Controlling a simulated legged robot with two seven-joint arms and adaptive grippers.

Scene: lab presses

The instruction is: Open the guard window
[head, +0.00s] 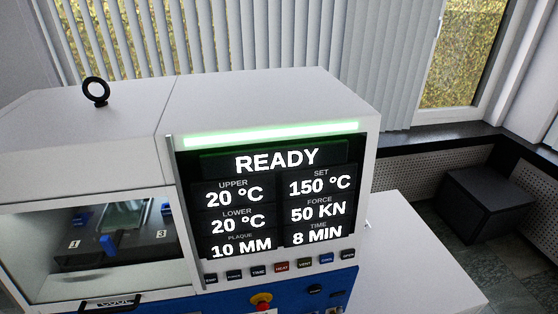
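The lab press stands at the left and centre of the head view. Its guard window (150,268) is at the lower left, a clear pane in a white frame. The pane covers the chamber, and parts marked 1 and 3 with blue pieces show behind it. A dark handle (110,303) sits at the window's lower edge, cut by the bottom of the picture. The display (270,195) reads READY, with upper and lower at 20 °C. Neither of my grippers is in view.
A row of buttons (282,266) runs below the display, with a red and yellow emergency knob (261,299) under it. A black lifting ring (96,92) stands on top. A white surface (415,260) lies at the right, and a dark box (485,203) stands beyond it.

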